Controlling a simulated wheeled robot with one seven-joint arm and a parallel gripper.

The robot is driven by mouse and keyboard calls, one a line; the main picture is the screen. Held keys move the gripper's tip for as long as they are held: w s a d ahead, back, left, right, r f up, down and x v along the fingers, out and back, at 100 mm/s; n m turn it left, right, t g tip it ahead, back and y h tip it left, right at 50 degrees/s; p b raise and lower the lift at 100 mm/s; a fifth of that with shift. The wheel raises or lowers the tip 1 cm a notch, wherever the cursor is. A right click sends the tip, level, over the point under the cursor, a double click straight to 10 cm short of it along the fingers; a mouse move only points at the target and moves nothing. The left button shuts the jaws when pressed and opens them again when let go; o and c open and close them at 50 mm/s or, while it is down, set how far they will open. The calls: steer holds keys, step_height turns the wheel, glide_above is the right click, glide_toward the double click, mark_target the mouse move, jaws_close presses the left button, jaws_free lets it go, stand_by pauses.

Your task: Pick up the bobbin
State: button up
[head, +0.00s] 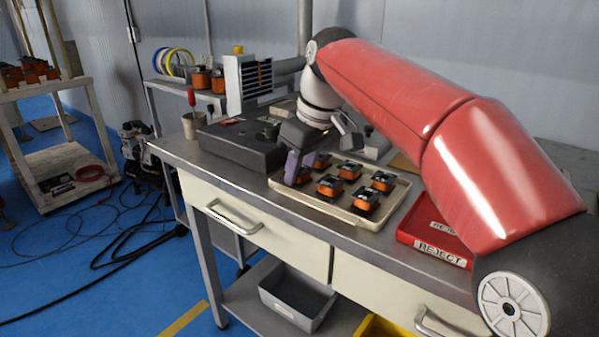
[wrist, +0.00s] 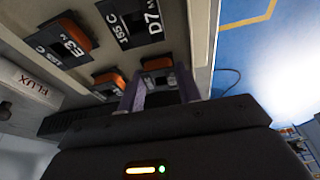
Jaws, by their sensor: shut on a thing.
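Several orange-and-black bobbins (head: 330,186) stand in rows in a cream tray (head: 352,217) on the bench. My gripper (head: 294,167) points down at the tray's left end, its purple fingers partly hiding a bobbin there (head: 303,176). In the wrist view my gripper (wrist: 160,93) is shut on a bobbin (wrist: 158,65), whose orange and black parts show between the fingers. Its lower part is hidden by the gripper body. Neighbouring bobbins marked E3 (wrist: 75,38) and D7 (wrist: 150,20) show close by. I cannot tell whether the held bobbin is clear of the tray.
A dark flat machine (head: 238,146) lies left of the tray, with a cup of tools (head: 193,124) beyond it. A red REJECT tray (head: 434,240) is to the right, under my arm. A grey bin (head: 297,297) stands on the lower shelf. A FLUX container (wrist: 35,85) shows in the wrist view.

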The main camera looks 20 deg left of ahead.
steer(key=shift+r, duration=0.1)
step_height(320, 180, up, 10)
steer(key=p, duration=0.2)
stand_by(0.5)
